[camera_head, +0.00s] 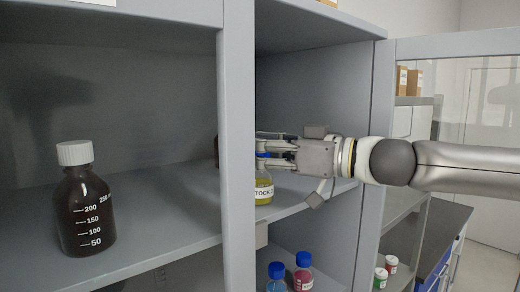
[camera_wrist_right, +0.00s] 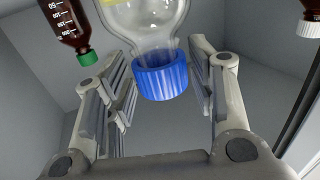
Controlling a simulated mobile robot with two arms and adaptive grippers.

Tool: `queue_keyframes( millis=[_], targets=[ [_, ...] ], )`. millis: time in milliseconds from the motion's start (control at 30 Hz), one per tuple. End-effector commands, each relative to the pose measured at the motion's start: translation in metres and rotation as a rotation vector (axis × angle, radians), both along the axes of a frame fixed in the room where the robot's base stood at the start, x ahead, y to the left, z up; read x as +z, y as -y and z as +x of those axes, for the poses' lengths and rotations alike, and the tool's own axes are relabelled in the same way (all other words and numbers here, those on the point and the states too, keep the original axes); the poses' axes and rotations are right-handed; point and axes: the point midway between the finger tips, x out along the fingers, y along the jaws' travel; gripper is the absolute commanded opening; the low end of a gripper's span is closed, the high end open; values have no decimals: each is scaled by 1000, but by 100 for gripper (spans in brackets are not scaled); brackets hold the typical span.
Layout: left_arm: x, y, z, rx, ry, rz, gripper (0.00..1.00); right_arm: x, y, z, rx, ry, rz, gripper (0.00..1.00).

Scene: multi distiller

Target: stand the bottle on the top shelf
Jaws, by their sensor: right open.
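A bottle with yellow contents, a blue cap and a white label (camera_head: 264,190) stands on the shelf board just right of the grey post in the head view. The post hides its left part. My right gripper (camera_head: 264,151) reaches in from the right at the height of its cap. In the right wrist view the fingers are open (camera_wrist_right: 160,95), and the blue cap (camera_wrist_right: 161,78) lies between them with a gap on both sides. The clear glass neck and shoulder show above it. My left gripper is not in view.
A brown bottle with a white cap (camera_head: 85,210) stands on the left shelf. A grey post (camera_head: 238,150) divides the cabinet. A brown bottle with a green cap (camera_wrist_right: 68,25) is near the fingers. Blue-capped bottles (camera_head: 304,275) stand lower. An open glass door is at right.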

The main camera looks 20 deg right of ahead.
Motion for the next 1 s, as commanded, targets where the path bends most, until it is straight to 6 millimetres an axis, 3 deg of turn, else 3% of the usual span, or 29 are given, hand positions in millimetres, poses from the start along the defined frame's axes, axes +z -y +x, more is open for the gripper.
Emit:
queue_keyframes(
  millis=[267, 1000],
  targets=[
    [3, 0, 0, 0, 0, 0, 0, 5, 2, -3, 0, 3, 0, 51],
    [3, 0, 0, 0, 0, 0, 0, 5, 48, -52, 0, 4, -2, 51]
  ],
)
